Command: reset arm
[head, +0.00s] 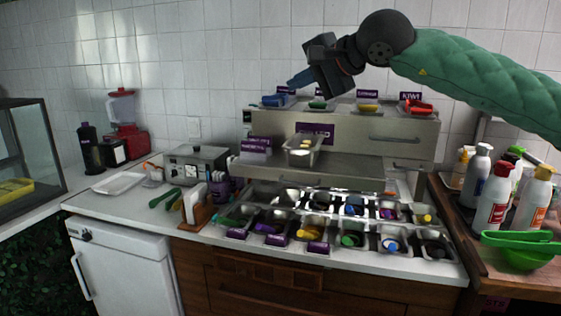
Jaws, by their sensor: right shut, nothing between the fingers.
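My right arm, in a green padded sleeve, comes in from the right edge of the head view. My right gripper (301,79) is high in front of the tiled wall, above the left part of the metal shelf unit (345,134). It points left and slightly down, with its fingers shut and nothing seen between them. In the picture its tips are just above a blue scoop (274,100) on the top shelf. I cannot tell whether they touch it. My left gripper is not in view.
Green (318,103), yellow (368,107) and red (416,106) scoops lie on the top shelf. A metal tray (302,148) sits on the middle shelf. Topping bins with scoops fill the counter front. Bottles (495,195) and a green bowl (525,257) stand at right, a red blender (124,125) at left.

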